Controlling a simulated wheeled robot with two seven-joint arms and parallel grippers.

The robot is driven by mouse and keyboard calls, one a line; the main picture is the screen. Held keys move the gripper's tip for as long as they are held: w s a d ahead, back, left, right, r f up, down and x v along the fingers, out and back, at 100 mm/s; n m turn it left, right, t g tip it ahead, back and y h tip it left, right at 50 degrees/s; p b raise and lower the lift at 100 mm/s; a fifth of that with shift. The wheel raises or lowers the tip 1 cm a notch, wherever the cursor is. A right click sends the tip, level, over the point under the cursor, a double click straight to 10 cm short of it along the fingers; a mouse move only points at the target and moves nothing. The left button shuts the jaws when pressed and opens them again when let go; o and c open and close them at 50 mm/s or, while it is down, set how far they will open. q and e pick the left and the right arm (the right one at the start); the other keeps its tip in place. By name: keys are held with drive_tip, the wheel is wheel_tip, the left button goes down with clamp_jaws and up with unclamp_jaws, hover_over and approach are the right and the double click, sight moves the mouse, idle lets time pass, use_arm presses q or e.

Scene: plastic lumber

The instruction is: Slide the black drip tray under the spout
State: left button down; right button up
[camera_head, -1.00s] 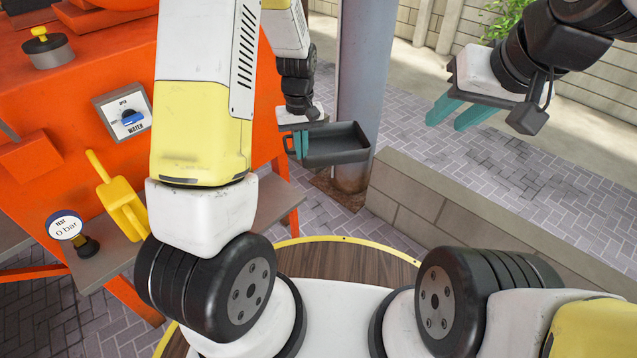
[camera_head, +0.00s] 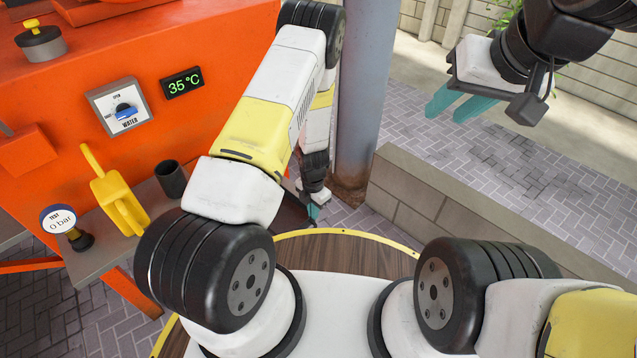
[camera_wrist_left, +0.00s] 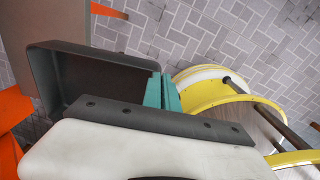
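The black drip tray (camera_wrist_left: 100,75) is a shallow open box, empty inside, and fills the upper left of the left wrist view. In the head view only a dark part of it (camera_head: 292,212) shows behind my left arm. My left gripper (camera_wrist_left: 163,90) has its teal fingers close together at the tray's right wall and appears shut on it. In the head view the same gripper (camera_head: 313,210) is low, right of the orange machine, mostly hidden by my arm. My right gripper (camera_head: 443,116) is open and empty at upper right. I cannot make out a spout.
The orange machine (camera_head: 225,75) fills the left, with a water knob (camera_head: 126,113) and a 35 °C display (camera_head: 182,83). Its grey shelf (camera_head: 105,245) holds a dark cup (camera_head: 171,179), a yellow handled piece (camera_head: 120,205) and a gauge (camera_head: 62,220). A grey post (camera_head: 365,100) and low wall (camera_head: 440,205) stand right.

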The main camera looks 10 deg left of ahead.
use_arm(q)
drive_tip(key=shift+w, duration=0.1)
drive_tip(key=shift+w+a+r, duration=0.15)
drive_tip(key=shift+w+a, duration=0.05)
drive_tip(key=shift+w, duration=0.5)
drive_tip(key=shift+w+a+f, duration=0.1)
drive_tip(key=shift+w+f, duration=0.05)
drive_tip(key=shift+f, duration=0.5)
drive_tip(key=shift+w+a+f, duration=0.1)
drive_tip(key=shift+w+f, duration=0.05)
drive_tip(key=shift+f, duration=2.5)
drive_tip(key=shift+w+f, duration=0.1)
drive_tip(key=shift+f, duration=0.2)
drive_tip(key=shift+w+a+f, duration=0.1)
drive_tip(key=shift+w+a, duration=1.6)
drive_tip(key=shift+a, duration=0.5)
drive_tip(key=shift+w+a+r, duration=0.1)
drive_tip(key=shift+w+a, duration=1.65)
drive_tip(key=shift+a, duration=0.5)
drive_tip(key=shift+w+a+f, duration=0.1)
drive_tip(key=shift+w+a, duration=1.6)
drive_tip(key=shift+a, duration=0.5)
